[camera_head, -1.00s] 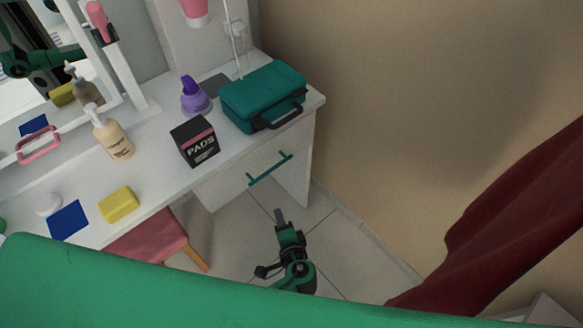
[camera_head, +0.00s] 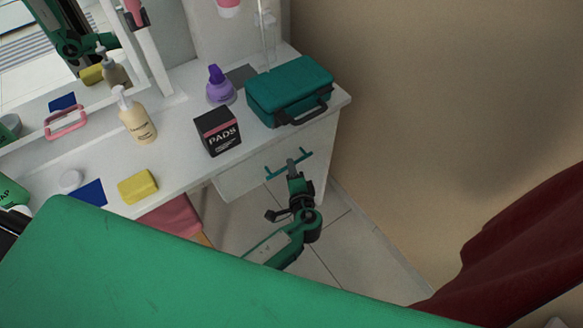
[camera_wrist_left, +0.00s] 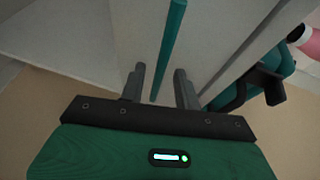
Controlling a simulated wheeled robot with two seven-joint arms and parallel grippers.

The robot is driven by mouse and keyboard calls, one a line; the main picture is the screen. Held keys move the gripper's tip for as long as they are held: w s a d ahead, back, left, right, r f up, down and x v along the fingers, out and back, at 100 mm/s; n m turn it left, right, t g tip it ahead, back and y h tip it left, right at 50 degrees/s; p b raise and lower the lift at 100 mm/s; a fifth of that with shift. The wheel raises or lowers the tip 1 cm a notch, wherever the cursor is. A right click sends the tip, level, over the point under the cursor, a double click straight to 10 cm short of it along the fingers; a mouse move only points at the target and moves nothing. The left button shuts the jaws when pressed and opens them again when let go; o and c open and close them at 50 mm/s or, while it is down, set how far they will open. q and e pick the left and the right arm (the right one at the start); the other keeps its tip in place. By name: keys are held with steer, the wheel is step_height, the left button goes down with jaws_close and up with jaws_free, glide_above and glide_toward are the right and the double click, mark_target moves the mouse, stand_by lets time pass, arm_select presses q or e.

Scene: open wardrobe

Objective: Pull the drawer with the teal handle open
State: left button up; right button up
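The drawer (camera_head: 240,177) is a white front under the right end of the dressing table and looks closed. Its teal bar handle (camera_head: 305,154) shows on both sides of my left gripper (camera_head: 292,163), which is right at it in the head view. In the left wrist view the handle (camera_wrist_left: 172,45) runs lengthwise between the two grey fingers of the left gripper (camera_wrist_left: 159,86). The fingers are apart, with gaps beside the bar, so the gripper is open. My right gripper is not in view.
On the white tabletop (camera_head: 185,160) stand a teal case (camera_head: 290,88), a black PADS box (camera_head: 217,132), a purple bottle (camera_head: 220,88), a lotion bottle (camera_head: 137,120) and a yellow sponge (camera_head: 138,187). A pink stool (camera_head: 170,216) is below. A dark red curtain (camera_head: 525,235) hangs right.

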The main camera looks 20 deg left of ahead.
arm_select(q)
steer(key=shift+w+a+f, duration=0.1)
steer(key=shift+w+a, duration=0.15)
steer(key=shift+w, duration=0.2)
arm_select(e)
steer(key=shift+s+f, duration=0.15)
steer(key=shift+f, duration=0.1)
arm_select(q)
jaws_close()
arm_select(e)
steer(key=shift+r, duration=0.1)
arm_select(q)
steer(key=shift+s, duration=0.1)
